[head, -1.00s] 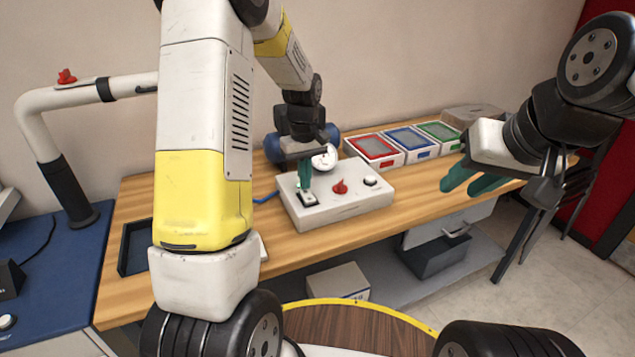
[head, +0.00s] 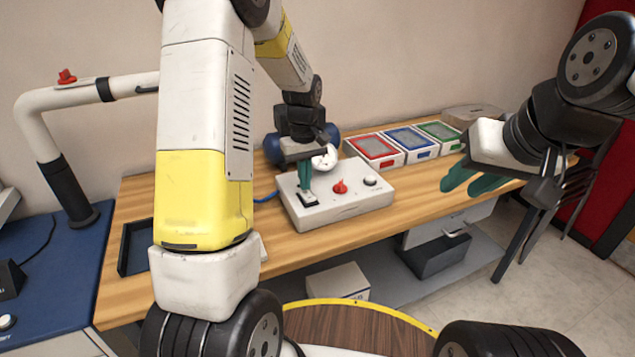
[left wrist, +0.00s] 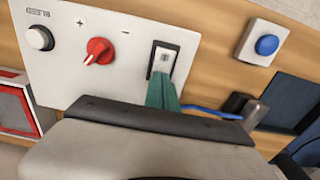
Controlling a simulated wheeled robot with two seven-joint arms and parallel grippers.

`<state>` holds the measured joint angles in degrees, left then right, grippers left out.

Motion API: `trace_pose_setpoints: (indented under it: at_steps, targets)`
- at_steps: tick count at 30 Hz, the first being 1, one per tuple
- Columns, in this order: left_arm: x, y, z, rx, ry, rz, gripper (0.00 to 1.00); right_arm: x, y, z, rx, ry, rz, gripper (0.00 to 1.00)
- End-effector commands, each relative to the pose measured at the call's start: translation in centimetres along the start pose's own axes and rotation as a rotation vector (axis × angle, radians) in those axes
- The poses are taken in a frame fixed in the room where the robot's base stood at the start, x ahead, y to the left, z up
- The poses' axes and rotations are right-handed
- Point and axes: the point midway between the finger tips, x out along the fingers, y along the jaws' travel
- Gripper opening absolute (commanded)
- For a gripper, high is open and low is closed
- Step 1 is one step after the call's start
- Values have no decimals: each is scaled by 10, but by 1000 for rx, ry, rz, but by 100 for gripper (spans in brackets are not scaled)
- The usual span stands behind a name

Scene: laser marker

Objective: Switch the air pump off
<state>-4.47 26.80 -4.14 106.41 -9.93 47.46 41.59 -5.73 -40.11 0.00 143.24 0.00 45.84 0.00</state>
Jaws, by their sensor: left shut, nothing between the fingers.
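A white control box (head: 340,207) stands on the wooden bench, with a black-framed rocker switch (head: 308,200), a red knob (head: 340,187) and a pale round button (head: 371,180) on top. In the left wrist view the rocker switch (left wrist: 163,60) has a white rocker in a black frame. My left gripper (head: 306,188) is shut and empty, pointing down, its teal fingertips at the switch. In the left wrist view its fingertips (left wrist: 163,82) overlap the switch's lower end; contact is hard to tell. My right gripper (head: 471,182) is open and empty, off to the right.
Red, blue and green framed trays (head: 408,140) stand behind and right of the box. A blue button on a white base (left wrist: 267,45) and a dark tray (left wrist: 298,103) show in the left wrist view. The bench front right of the box is clear.

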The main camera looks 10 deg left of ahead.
Motion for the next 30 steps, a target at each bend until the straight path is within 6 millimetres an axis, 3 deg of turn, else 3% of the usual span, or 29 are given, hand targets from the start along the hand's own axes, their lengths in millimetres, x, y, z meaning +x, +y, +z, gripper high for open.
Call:
trace_pose_setpoints:
  at_steps: [21, 30]
  targets:
    - [-58, 0, 0, 1, 3, 2, 0, 0, 0, 0, 0, 0, 0, 33]
    - [-62, 0, 0, 0, 1, 0, 0, 0, 0, 0, 0, 0, 0, 33]
